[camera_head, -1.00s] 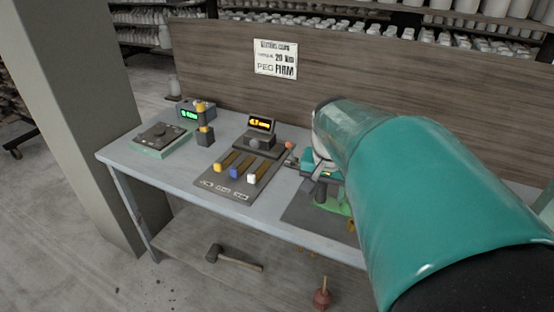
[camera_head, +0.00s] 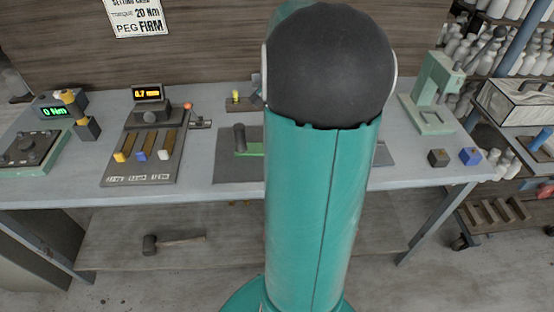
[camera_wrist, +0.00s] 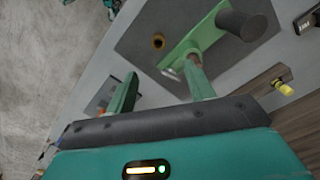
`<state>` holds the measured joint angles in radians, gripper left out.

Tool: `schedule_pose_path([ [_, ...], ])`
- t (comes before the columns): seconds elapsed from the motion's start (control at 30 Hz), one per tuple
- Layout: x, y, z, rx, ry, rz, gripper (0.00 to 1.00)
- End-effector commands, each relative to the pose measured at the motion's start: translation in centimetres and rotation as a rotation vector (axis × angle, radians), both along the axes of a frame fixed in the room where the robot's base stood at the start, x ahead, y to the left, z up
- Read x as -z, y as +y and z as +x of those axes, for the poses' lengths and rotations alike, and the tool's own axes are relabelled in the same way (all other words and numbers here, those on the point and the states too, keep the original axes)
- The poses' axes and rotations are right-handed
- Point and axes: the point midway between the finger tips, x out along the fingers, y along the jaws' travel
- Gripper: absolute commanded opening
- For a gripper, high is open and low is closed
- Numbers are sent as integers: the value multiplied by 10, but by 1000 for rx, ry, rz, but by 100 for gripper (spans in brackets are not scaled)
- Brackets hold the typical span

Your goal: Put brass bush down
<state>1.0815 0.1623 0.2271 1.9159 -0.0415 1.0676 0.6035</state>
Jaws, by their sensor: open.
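A green fixture (camera_wrist: 200,37) with a dark cylinder (camera_wrist: 242,25) stands on the mat beside the bush. In the head view the mat (camera_head: 226,171) and the dark cylinder (camera_head: 239,137) show left of my arm. My arm hides the gripper and the bush there.
The grey bench (camera_head: 200,189) carries a panel (camera_head: 145,160) with coloured sliders at left and a green press (camera_head: 434,95) at right. A dark cube (camera_head: 438,158) and a blue cube (camera_head: 470,156) stand near the right end. A mallet (camera_head: 172,242) lies below.

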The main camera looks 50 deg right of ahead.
Motion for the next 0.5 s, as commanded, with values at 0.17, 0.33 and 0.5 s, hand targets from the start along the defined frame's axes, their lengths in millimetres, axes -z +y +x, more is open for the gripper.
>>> schedule_pose_path([
  [0.17,28,-1,-3,-2,4,6,53],
  [0.33,61,-2,-4,-2,2,4,53],
  [0.5,81,-3,-4,-1,1,2,53],
])
